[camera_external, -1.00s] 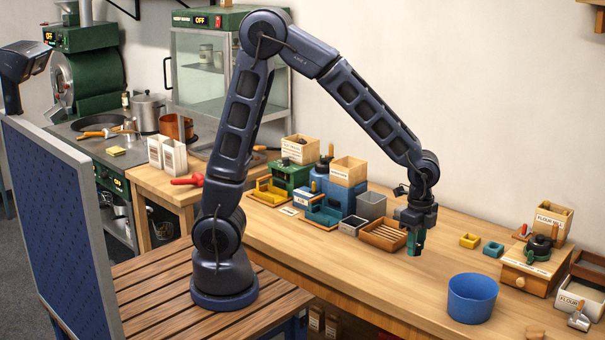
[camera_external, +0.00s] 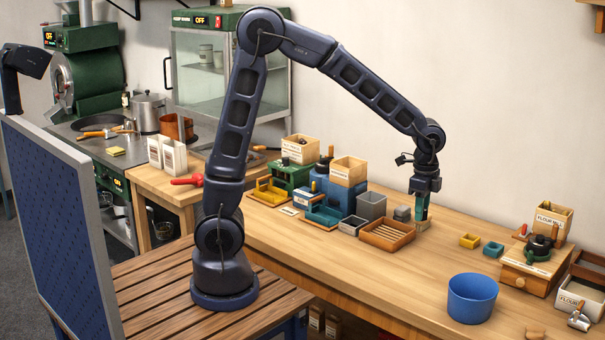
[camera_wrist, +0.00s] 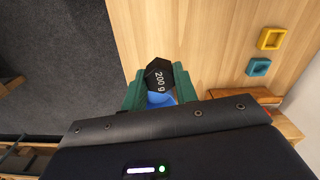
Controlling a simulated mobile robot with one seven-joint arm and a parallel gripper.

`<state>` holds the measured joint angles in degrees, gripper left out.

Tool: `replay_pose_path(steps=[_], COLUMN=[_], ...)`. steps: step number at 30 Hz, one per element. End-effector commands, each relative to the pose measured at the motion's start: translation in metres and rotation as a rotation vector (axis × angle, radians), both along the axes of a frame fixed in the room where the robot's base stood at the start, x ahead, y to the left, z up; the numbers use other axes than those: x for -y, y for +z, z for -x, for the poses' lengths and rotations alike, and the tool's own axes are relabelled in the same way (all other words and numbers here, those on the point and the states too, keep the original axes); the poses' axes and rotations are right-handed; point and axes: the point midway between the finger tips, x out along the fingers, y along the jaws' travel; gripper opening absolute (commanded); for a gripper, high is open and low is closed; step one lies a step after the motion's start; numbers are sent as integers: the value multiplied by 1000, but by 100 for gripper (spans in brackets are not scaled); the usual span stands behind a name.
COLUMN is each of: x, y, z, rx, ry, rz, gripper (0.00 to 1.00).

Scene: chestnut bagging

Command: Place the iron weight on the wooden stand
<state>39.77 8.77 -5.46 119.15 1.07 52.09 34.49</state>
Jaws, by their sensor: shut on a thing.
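The iron weight (camera_wrist: 158,73) is a black hexagonal piece marked 200 g in the wrist view. My gripper (camera_wrist: 160,88) is shut on it, with a green finger on either side. In the external view my gripper (camera_external: 421,215) points down at the back of the table, right of the slatted wooden tray. The weight cannot be made out there. A small pale wooden block (camera_external: 423,226), perhaps the wooden stand, shows right by the fingertips. I cannot tell whether they touch.
A small grey block (camera_external: 402,213) is just left of my gripper. The slatted tray (camera_external: 373,244) and grey bin (camera_external: 371,206) are further left. Yellow (camera_external: 469,241) and teal (camera_external: 493,249) trays lie to the right. A blue bucket (camera_external: 472,298) stands in front; table between is clear.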

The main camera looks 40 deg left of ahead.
Motion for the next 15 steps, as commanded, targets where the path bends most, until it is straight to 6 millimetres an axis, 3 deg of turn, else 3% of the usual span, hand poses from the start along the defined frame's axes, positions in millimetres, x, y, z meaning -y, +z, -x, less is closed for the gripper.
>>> replay_pose_path(steps=[1,6,15], x=[-13,-58,-156], y=[2,7,16], z=[-20,-76,-162], rx=[0,0,0], ry=[46,185,427], rz=[0,0,0], gripper=[1,1,1])
